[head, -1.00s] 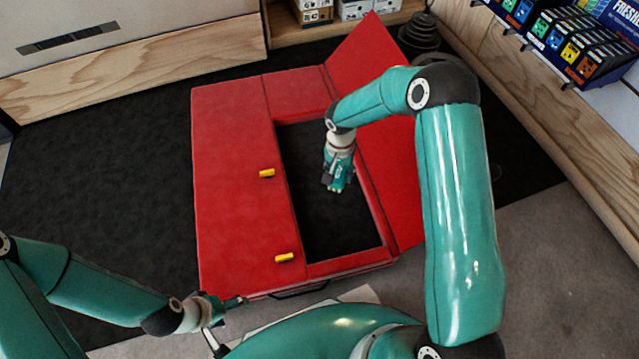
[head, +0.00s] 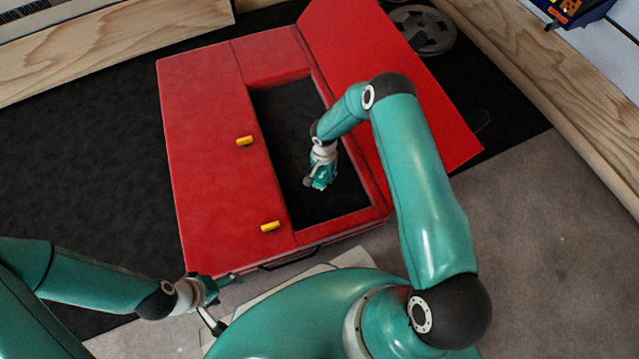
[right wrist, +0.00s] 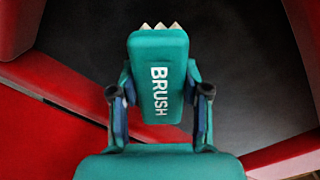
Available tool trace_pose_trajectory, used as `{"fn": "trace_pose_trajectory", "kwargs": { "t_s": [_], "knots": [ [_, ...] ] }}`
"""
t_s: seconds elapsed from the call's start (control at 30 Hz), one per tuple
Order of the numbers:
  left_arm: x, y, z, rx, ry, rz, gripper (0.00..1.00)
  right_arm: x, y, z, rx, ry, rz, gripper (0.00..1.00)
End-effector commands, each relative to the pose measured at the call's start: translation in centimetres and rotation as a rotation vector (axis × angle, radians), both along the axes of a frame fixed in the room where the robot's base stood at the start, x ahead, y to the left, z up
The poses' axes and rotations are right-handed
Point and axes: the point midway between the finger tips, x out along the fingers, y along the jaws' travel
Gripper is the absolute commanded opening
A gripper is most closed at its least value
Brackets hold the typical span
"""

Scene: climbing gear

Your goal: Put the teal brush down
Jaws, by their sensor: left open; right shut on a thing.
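The teal brush (right wrist: 160,75) has white "BRUSH" lettering and pale bristle tips at its far end in the right wrist view. My right gripper (right wrist: 160,95) is shut on it, one finger along each side. In the head view my right gripper (head: 318,180) is over the dark opening of the red box, and the brush is hard to tell from the teal gripper there. I cannot tell whether the brush touches the dark floor inside. My left gripper (head: 232,279) is open and empty near the box's front left corner.
The red box (head: 205,130) has raised walls around its dark opening (head: 345,208) and a red flap (head: 400,70) folded out to the right. Two yellow pieces (head: 245,141) sit on its left panel. A dark round weight (head: 425,30) lies beyond the flap.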

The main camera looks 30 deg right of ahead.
Motion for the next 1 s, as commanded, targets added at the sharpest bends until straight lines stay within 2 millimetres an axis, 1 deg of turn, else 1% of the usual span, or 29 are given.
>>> {"fn": "trace_pose_trajectory", "kwargs": {
  "t_s": [0.17, 0.3, 0.4, 0.67, 0.77, 0.8, 0.93, 1.0],
  "knots": [
    [0.0, 0.0, -0.6, 0.0, 0.0, 0.0, 0.72, 0.0, 0.0, -1.2, -0.001, 0.001, 0.001, 0.14],
    [0.0, 0.0, -1.6, 0.0, 0.0, 0.0, 0.72, -0.1, 0.1, -3.4, 0.0, 0.001, 0.001, 0.14],
    [0.0, 0.0, -2.0, 0.0, 0.0, 0.0, 0.72, 0.0, 0.0, -4.5, -0.001, 0.001, 0.001, 0.14],
    [0.0, 0.0, -1.9, 0.0, 0.0, 0.0, 0.72, 0.0, 0.1, -4.5, 0.0, 0.0, 0.002, 0.14],
    [0.0, 0.0, -2.1, 0.0, 0.0, 0.0, 0.72, 0.0, 0.1, -4.8, 0.0, 0.0, 0.002, 0.14],
    [0.0, 0.0, -2.2, 0.0, 0.0, 0.0, 0.72, 0.0, 0.1, -4.8, 0.0, 0.0, 0.002, 0.48],
    [0.0, 0.0, -2.1, 0.0, 0.0, 0.0, 0.72, 0.0, 0.1, -4.7, 0.0, 0.0, 0.003, 0.7],
    [0.0, 0.0, -2.1, 0.0, 0.0, 0.0, 0.72, 0.0, 0.1, -4.7, 0.0, 0.0, 0.003, 0.71]
  ]
}}
